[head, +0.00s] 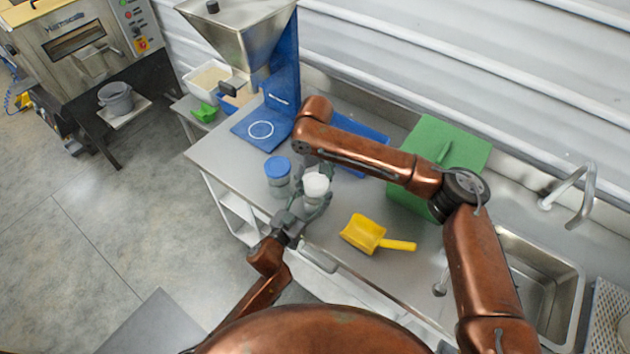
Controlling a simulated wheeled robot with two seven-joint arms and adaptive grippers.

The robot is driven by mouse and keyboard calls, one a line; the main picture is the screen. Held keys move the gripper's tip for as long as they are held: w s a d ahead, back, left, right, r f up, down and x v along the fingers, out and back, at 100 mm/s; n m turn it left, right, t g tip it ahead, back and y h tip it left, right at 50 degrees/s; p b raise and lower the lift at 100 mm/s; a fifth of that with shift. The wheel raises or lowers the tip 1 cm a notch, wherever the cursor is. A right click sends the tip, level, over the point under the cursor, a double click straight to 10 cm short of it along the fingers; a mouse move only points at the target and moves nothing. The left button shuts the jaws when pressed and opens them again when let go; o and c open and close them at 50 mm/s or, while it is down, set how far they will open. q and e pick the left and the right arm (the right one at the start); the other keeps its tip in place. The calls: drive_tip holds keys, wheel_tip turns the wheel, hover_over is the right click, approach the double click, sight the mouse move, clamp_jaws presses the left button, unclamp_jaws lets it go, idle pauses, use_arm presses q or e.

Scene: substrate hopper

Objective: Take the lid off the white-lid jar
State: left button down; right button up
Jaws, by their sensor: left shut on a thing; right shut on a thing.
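The white-lid jar (313,204) is near the front edge of the steel counter, partly hidden by my grippers. Its white lid (316,185) shows at the top of the jar; I cannot tell whether a gap lies between them. My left gripper (305,211) comes in from the front and is shut on the jar body. My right gripper (318,177) reaches over from the right, below its bent copper arm, and is shut on the lid. Its fingers are partly hidden.
A blue-lid jar (277,170) stands close on the left. A yellow scoop (365,233) lies to the right. Behind are the hopper (243,35) on its blue stand, a green box (460,148) and, far right, a sink (540,285).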

drive_tip(key=n, duration=1.1)
drive_tip(key=shift+n, duration=0.4)
drive_tip(key=n, duration=0.3)
drive_tip(key=shift+r+n, duration=0.1)
drive_tip(key=shift+n, duration=0.3)
drive_tip(key=n, duration=0.3)
drive_tip(key=shift+n, duration=0.4)
drive_tip(key=n, duration=0.7)
drive_tip(key=shift+n, duration=0.3)
drive_tip(key=n, duration=0.4)
drive_tip(key=shift+n, duration=0.4)
drive_tip(key=shift+w, duration=0.1)
